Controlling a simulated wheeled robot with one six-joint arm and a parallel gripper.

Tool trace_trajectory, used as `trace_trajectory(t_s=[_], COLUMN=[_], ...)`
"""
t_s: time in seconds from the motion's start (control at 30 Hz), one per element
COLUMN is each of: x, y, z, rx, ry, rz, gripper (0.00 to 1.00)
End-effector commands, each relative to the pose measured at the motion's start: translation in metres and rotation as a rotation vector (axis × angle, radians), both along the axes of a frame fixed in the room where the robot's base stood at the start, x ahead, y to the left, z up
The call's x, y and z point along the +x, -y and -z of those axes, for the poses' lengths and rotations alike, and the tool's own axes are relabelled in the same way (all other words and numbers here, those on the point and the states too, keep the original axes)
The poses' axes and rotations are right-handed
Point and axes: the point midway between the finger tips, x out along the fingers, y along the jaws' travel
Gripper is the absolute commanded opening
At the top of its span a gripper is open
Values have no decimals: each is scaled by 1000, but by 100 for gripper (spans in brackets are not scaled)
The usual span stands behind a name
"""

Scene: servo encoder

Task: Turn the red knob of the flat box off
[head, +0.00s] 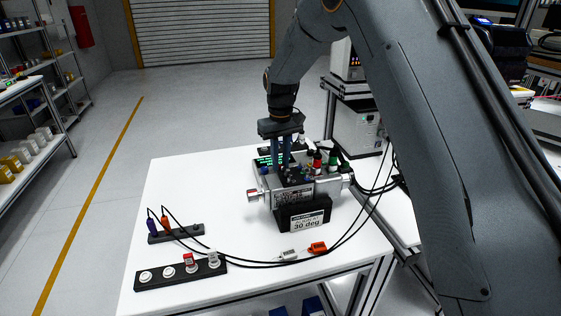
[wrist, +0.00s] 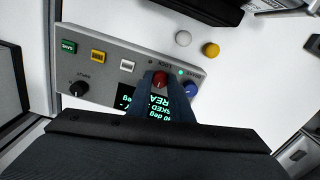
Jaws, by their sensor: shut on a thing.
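The flat box (wrist: 105,76) is a grey panel that lies tilted across the wrist view. Its red knob (wrist: 160,78) sits between the tips of my gripper (wrist: 161,84), which is shut on it. The knob's pointer mark is too small to read. A dark screen (wrist: 160,108) with green text is partly covered by my fingers. A small green light (wrist: 180,72) glows beside the knob. In the head view my gripper (head: 280,163) reaches down behind the grey device, and the red knob is hidden there.
The box also bears a black knob (wrist: 79,88), a blue knob (wrist: 190,88) and green, yellow and white buttons. In the head view a grey device (head: 325,187) with a "30 deg" sign (head: 307,222) stands in front.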

Motion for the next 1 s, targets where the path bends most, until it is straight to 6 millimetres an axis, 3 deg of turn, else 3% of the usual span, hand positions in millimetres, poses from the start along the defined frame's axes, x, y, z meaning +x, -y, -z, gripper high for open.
trace_trajectory(t_s=[0.37,0.4,0.5,0.83,1.0], x=[1,1,1,1,2], y=[-1,-1,-1,0,0], z=[-2,-2,-2,-3,-21], rx=[1,1,1,1,2], ry=[5,5,4,2,6], rz=[-5,-5,-4,-4,-4], gripper=[0,21,38,38,38])
